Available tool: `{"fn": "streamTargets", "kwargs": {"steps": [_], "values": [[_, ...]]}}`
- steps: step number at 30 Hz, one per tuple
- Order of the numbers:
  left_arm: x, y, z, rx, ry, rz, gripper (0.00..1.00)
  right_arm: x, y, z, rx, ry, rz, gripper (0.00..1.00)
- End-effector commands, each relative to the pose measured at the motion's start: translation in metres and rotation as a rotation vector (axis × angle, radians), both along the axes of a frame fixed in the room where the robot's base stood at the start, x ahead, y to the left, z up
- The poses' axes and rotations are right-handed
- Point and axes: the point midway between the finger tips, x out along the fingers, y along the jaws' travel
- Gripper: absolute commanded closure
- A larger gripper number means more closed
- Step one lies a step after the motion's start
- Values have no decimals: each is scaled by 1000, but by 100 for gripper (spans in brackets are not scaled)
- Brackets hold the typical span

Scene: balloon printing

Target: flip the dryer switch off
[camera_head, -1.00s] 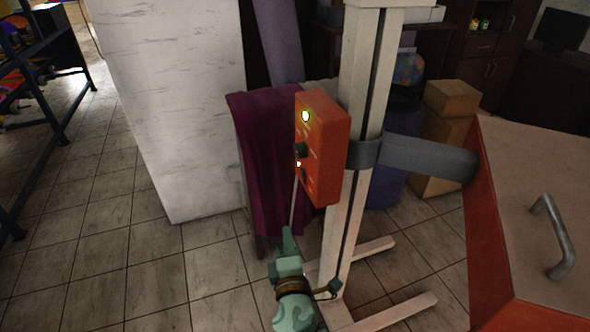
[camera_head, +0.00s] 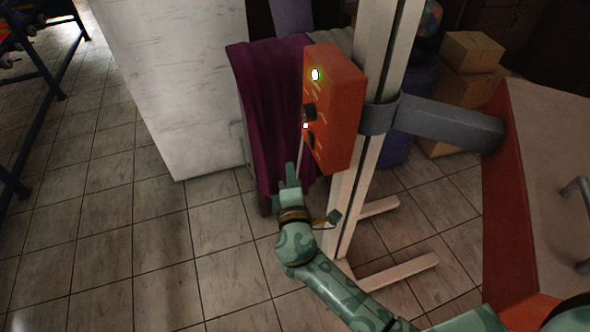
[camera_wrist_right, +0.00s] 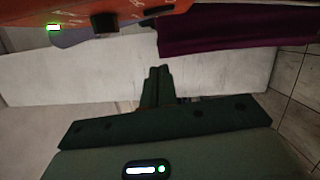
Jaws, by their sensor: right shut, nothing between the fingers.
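The dryer's orange-red control box (camera_head: 340,110) is mounted on a pale upright post. My left gripper is out of view.
A purple cloth (camera_head: 262,110) hangs just behind the box. A pale block (camera_head: 180,90) stands at the back left. A grey arm (camera_head: 450,122) joins the post to a red-sided machine (camera_head: 510,200) on the right. Tiled floor (camera_head: 140,240) at left is clear.

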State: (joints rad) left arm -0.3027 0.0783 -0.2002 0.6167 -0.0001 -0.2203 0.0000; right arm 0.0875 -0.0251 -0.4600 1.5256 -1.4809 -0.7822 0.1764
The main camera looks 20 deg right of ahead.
Motion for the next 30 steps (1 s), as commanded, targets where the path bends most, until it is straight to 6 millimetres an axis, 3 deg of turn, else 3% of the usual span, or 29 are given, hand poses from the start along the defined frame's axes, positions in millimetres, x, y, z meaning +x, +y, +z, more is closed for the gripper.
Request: {"fn": "streamTargets", "kwargs": {"steps": [10,18,30], "values": [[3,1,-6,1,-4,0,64,74,-16,2,1,-1,-1,100],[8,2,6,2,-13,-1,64,73,-50,8,0,-1,-1,100],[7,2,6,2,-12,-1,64,73,-55,7,1,0,0,100]]}}
